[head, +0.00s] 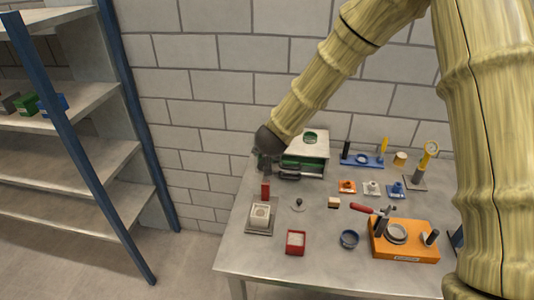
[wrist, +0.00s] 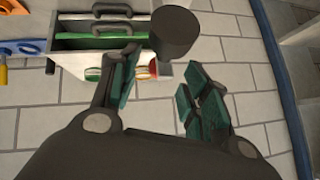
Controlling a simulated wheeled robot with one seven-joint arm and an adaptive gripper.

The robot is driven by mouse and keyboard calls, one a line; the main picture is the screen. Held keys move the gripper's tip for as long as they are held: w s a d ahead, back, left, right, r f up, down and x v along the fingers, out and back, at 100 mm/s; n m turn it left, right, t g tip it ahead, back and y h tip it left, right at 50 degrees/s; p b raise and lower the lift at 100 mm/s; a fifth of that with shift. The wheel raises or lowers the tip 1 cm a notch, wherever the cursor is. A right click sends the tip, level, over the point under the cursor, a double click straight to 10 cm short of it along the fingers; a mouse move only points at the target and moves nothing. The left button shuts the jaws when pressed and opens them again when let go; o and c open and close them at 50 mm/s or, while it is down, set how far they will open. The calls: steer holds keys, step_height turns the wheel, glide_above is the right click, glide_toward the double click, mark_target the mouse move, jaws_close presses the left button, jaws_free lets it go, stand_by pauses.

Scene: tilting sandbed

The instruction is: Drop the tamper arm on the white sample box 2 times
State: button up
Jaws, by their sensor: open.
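A white sample box (head: 260,215) sits on a grey plate at the table's left front, with a round mark on top. A short red post (head: 265,190) stands just behind it. I cannot clearly make out the tamper arm; the part above the post is hidden or merges with my gripper. My gripper (head: 266,168) is above and behind the box, beside the drawer cabinet. In the wrist view my gripper (wrist: 160,95) is open with two dark green-padded fingers spread apart. A dark cylinder (wrist: 172,32) shows beyond the gap between them; nothing is visibly held.
The green-fronted drawer cabinet (head: 303,165) stands close by my gripper, its drawer handles towards the front. A blue-framed shelf (head: 75,130) stands left.

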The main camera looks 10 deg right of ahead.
steer(key=v, duration=0.7)
steer(key=shift+s+r, duration=0.3)
